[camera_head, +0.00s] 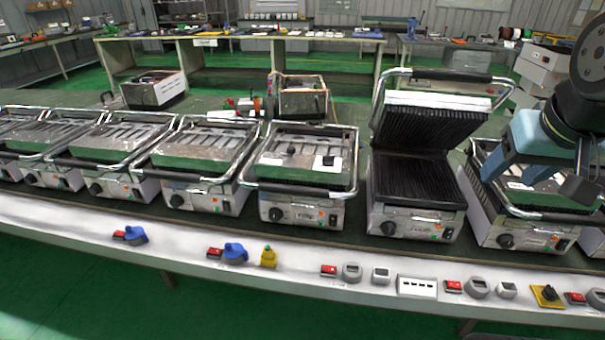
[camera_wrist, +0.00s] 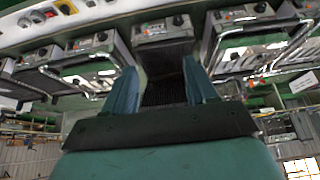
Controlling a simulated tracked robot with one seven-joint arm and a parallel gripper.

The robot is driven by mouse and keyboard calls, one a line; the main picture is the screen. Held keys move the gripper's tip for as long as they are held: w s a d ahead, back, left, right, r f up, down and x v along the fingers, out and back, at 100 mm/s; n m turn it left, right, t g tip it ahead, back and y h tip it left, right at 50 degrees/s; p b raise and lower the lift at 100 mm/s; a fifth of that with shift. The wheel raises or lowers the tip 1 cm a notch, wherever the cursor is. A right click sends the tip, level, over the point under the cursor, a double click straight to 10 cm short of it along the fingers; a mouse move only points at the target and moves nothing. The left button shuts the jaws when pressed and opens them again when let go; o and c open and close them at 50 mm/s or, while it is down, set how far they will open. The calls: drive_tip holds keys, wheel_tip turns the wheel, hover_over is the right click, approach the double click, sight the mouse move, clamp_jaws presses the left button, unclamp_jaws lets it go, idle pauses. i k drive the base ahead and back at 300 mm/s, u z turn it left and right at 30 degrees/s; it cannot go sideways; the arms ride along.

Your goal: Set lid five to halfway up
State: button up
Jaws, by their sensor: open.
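A row of metal contact grills stands on the bench in the head view; no lid number is legible, so I cannot tell which is lid five. One grill (camera_head: 415,190) has its lid (camera_head: 432,120) raised steeply, its dark ribbed plates showing and its black handle at the top. The grill to its left (camera_head: 302,170) and the grill to its right (camera_head: 520,228) have lowered lids. My gripper (camera_head: 535,180) is open and empty, in front of the right grill in the picture. In the wrist view my gripper (camera_wrist: 160,78) has its blue fingers spread, with the opened grill's ribbed plate between them.
More closed grills (camera_head: 205,165) fill the left of the row. A white front ledge (camera_head: 190,262) carries red switches, blue and grey knobs and yellow parts. A white box (camera_head: 155,90) and an open metal frame (camera_head: 300,98) stand behind the row. Further tables stand beyond.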

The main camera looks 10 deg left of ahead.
sight(305, 168)
drive_tip(key=z, duration=1.2)
drive_tip(key=i, duration=0.1)
drive_tip(key=u, duration=2.85)
drive_tip(key=k, duration=0.75)
drive_tip(key=z, duration=0.35)
drive_tip(key=i, duration=1)
drive_tip(key=z, duration=0.1)
